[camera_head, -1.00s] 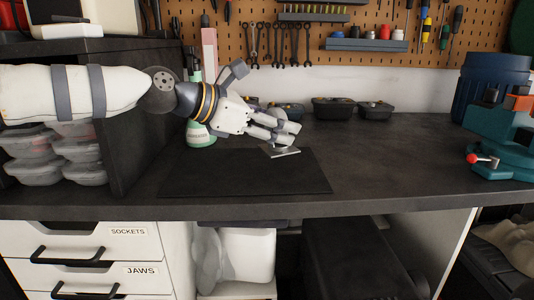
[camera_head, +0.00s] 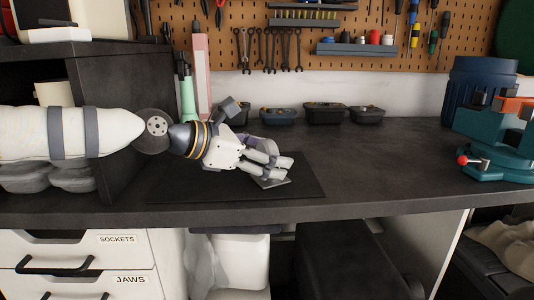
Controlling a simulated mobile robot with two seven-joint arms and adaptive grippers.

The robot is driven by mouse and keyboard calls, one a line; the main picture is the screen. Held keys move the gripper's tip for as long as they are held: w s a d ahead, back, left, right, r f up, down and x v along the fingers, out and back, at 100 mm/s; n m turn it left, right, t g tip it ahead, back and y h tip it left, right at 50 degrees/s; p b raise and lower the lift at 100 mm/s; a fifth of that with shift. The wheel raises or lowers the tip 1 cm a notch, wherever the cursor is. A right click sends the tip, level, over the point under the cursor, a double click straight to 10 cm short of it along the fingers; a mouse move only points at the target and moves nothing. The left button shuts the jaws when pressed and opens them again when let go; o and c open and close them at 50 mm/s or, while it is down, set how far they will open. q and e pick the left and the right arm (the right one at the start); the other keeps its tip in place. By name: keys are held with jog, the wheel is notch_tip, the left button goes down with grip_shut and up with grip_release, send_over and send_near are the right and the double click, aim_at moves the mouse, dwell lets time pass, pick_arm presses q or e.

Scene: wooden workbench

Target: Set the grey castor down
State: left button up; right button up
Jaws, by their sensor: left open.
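My left gripper (camera_head: 281,168) reaches in from the left, low over the black mat (camera_head: 180,180) on the bench. Its fingers are open. The grey castor is mostly hidden behind and under the fingers. Its flat plate (camera_head: 271,184) shows just below the fingertips, at or very close to the mat's surface. A rounded grey part shows behind the fingers. I cannot tell whether the fingers still touch the castor. My right gripper is not in view.
A teal vise (camera_head: 497,145) with a red-knobbed handle stands at the right. Several dark bins (camera_head: 324,113) line the back wall. A green bottle (camera_head: 187,98) stands behind my left arm, beside a dark shelf unit (camera_head: 120,120). The bench right of the mat is clear.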

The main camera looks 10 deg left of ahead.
pick_arm(q)
jog(key=shift+r, duration=0.15)
jog(key=p+v, duration=0.2)
jog(key=v, duration=1)
jog(key=shift+p, duration=0.35)
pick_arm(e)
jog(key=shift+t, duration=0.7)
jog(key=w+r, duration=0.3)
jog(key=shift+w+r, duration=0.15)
